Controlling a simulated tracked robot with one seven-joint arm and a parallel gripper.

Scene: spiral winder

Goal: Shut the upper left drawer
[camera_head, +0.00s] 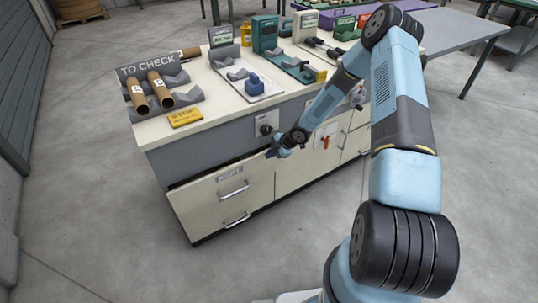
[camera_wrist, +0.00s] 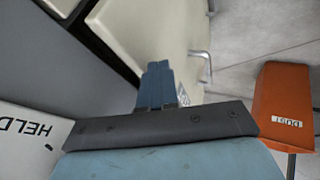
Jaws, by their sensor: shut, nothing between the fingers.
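The upper left drawer (camera_head: 205,196) is a cream front with a small label and a metal handle (camera_head: 233,190). A dark gap runs along its top edge, and it seems to stand slightly out from the grey bench body. In the wrist view the drawer front (camera_wrist: 165,25) and its handle (camera_wrist: 205,65) show just beyond the fingers. My gripper (camera_head: 279,152) is shut and empty, near the drawer's upper right corner. Its closed fingers show in the wrist view (camera_wrist: 158,78). I cannot tell whether they touch the drawer.
A lower handle (camera_head: 237,220) sits below. A grey panel with a dark knob (camera_head: 265,128) is above the drawer. The worktop (camera_head: 215,118) holds cardboard tubes, a yellow STOP block (camera_head: 186,117) and several stands. An orange DUST box (camera_wrist: 283,100) is at right in the wrist view. Floor in front is clear.

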